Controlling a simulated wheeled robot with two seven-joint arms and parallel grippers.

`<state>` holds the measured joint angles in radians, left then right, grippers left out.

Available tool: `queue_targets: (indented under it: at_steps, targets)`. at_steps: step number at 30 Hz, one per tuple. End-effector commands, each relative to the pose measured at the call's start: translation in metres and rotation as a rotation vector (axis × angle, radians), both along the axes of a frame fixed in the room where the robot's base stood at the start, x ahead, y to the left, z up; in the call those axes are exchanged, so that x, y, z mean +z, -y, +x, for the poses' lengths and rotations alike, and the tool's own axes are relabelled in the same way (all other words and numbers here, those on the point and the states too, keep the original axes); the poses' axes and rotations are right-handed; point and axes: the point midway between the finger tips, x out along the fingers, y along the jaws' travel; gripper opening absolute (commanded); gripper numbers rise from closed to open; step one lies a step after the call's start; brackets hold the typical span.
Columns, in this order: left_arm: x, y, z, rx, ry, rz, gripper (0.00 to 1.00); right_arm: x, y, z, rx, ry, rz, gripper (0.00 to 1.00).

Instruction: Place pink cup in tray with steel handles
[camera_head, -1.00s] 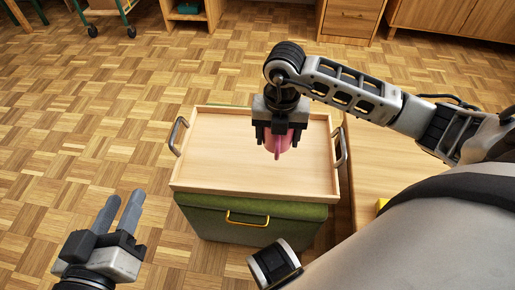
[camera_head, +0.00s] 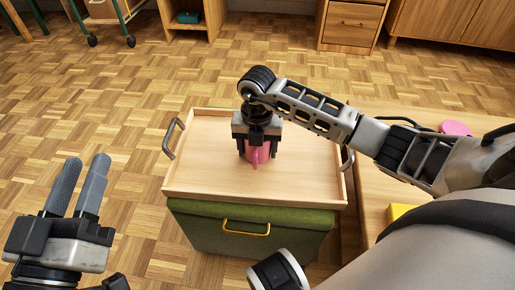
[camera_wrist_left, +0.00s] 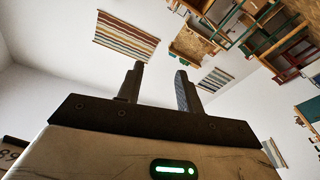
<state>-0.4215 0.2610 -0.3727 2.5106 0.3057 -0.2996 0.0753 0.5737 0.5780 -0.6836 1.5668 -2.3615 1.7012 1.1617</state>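The wooden tray (camera_head: 205,185) with steel handles, the left one (camera_head: 172,139) showing clearly, lies on a green box-like stool. My right gripper (camera_head: 257,154) points down over the middle of the tray, its fingers on either side of the pink cup (camera_head: 256,151). The cup is upright, with its handle towards me; its upper part is hidden by the gripper. I cannot tell whether its base touches the tray floor. My left gripper (camera_head: 86,162) is open and empty at the lower left, clear of the tray; its parted fingers also show in the left wrist view (camera_wrist_left: 160,70).
The green stool (camera_head: 200,228) has a yellow handle (camera_head: 246,228). A wooden table (camera_head: 385,185) stands right of the tray, with a pink round thing (camera_head: 456,127) and a yellow thing (camera_head: 400,211) on it. The parquet floor left of the tray is clear.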

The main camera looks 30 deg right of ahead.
Motion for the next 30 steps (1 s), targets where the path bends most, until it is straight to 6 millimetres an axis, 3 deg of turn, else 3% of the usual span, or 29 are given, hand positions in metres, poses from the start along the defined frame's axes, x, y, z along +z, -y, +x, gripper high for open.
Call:
queue_targets:
  at_steps: [6, 7, 9, 20, 28, 30]
  targets:
    - [0.001, 0.0, 0.001, 0.003, 0.016, 0.004, 0.36, -0.003, 0.0, 0.0, -0.001, 0.001, 0.0, 0.34]
    - [0.002, 0.0, 0.001, 0.003, 0.017, 0.004, 0.36, -0.002, 0.0, 0.0, -0.001, 0.001, 0.001, 0.71]
    - [0.002, 0.0, 0.001, 0.003, 0.016, 0.005, 0.36, -0.002, 0.0, 0.0, -0.001, 0.0, 0.0, 0.85]
    - [0.005, 0.0, 0.0, -0.003, 0.003, -0.001, 0.36, 0.006, 0.0, 0.0, -0.001, 0.001, -0.001, 0.85]
    - [-0.034, 0.008, -0.023, -0.046, -0.351, -0.082, 0.36, 0.06, 0.0, 0.001, 0.0, 0.004, 0.0, 0.85]
    - [-0.034, 0.006, -0.02, -0.033, -0.338, -0.034, 0.36, 0.075, 0.0, 0.001, 0.0, 0.003, -0.001, 0.85]
